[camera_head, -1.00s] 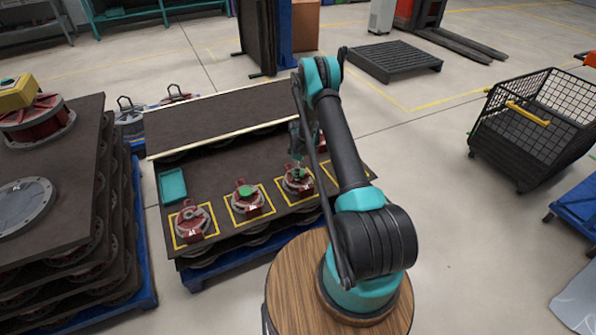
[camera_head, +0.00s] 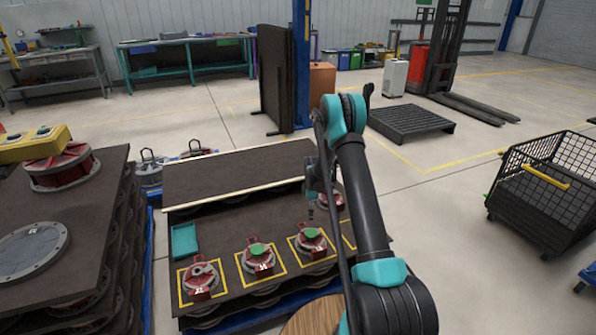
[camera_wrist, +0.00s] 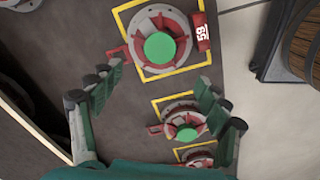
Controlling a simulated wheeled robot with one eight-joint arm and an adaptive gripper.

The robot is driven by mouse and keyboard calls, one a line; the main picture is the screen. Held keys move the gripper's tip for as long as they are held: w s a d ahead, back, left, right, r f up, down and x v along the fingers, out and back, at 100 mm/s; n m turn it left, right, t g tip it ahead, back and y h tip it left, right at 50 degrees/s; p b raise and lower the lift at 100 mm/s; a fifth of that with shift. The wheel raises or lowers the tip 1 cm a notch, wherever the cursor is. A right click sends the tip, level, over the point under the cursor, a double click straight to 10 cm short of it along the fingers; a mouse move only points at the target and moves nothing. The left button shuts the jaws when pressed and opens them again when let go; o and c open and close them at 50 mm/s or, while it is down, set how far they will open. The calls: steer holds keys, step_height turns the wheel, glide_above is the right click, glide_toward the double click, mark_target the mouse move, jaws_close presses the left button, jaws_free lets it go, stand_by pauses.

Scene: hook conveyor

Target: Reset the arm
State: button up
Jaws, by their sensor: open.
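My gripper (camera_head: 312,207) hangs above the dark bench, just behind and above the third red part from the left (camera_head: 311,241). In the wrist view my gripper (camera_wrist: 160,78) has its green fingers spread wide with nothing between them. Below the fingers is a red part with a green disc (camera_wrist: 160,47) and a tag that seems to read 59, inside a yellow square. A second such part (camera_wrist: 186,125) shows between the fingers and the right side, and another (camera_wrist: 200,158) near the bottom edge. My arm hides the bench's right end.
On the bench stand the left red part (camera_head: 201,278), without a green disc, and the middle one (camera_head: 259,259), with one. A teal tray (camera_head: 184,240) lies at the left. A loaded stack (camera_head: 100,262) stands farther left; a mesh cart (camera_head: 548,200) stands right on open floor.

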steer(key=s+d+r+m+t, duration=0.1)
steer(key=s+r+m, duration=0.3)
steer(key=s+r, duration=0.55)
steer(key=s+d+r+m+t, duration=0.1)
steer(key=s+d+r+m, duration=0.15)
steer(key=s+r, duration=0.7)
steer(key=s+r+m+t, duration=0.1)
steer(key=s+m, duration=0.3)
steer(key=s, duration=0.7)
steer(key=s+r+m+t, duration=0.1)
steer(key=s+r+m, duration=0.3)
steer(key=s, duration=0.7)
steer(key=shift+s+d+r+m, duration=0.25)
steer(key=shift+s+d+m, duration=0.05)
steer(key=shift+m, duration=0.25)
steer(key=shift+c, duration=0.6)
